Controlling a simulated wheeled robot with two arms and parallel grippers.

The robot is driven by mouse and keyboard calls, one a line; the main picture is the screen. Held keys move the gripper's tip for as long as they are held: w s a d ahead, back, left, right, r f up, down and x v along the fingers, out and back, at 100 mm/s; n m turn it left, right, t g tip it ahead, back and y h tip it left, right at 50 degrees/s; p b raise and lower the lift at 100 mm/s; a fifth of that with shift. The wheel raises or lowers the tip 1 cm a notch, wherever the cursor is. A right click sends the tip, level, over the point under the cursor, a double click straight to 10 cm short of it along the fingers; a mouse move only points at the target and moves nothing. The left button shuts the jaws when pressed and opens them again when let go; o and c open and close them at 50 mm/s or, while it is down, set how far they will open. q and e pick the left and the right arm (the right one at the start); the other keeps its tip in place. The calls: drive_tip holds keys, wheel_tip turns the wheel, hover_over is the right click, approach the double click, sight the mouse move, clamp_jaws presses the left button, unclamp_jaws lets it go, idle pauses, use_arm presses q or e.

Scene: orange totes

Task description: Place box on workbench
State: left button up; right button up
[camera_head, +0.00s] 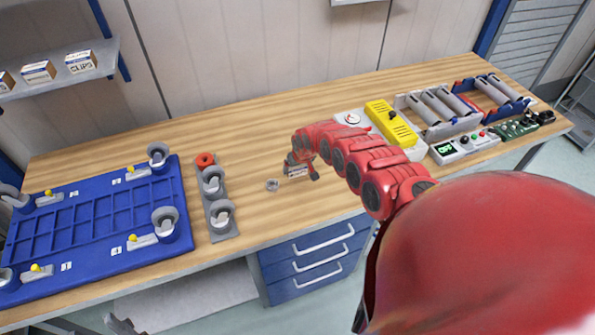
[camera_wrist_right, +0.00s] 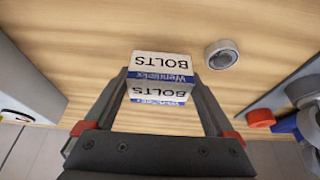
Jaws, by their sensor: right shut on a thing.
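A small white and blue box labelled BOLTS (camera_wrist_right: 160,78) sits between the fingers of my right gripper (camera_wrist_right: 165,92) in the right wrist view. The right gripper is shut on it. In the head view this gripper (camera_head: 300,166) is low over the middle of the wooden workbench (camera_head: 255,215), with the box (camera_head: 297,171) partly hidden by it. I cannot tell whether the box touches the bench top. A small grey shape at the bottom left edge of the head view may be my left gripper (camera_head: 120,324); its jaws cannot be made out.
A metal ring (camera_head: 272,185) lies on the bench beside the box. A grey holder (camera_head: 219,205) and blue tray (camera_head: 100,215) stand to the left. A yellow device (camera_head: 391,124) and other equipment stand to the right. Bare wood lies behind the gripper.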

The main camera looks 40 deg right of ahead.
sight(298, 173)
drive_tip(key=shift+d+f, duration=0.1)
drive_tip(key=shift+d, duration=0.1)
wheel_tip(298, 173, down, 4)
drive_tip(key=b, duration=0.4)
drive_tip(key=shift+r, duration=0.4)
drive_tip(key=o, duration=1.4)
drive_tip(key=shift+f, duration=0.1)
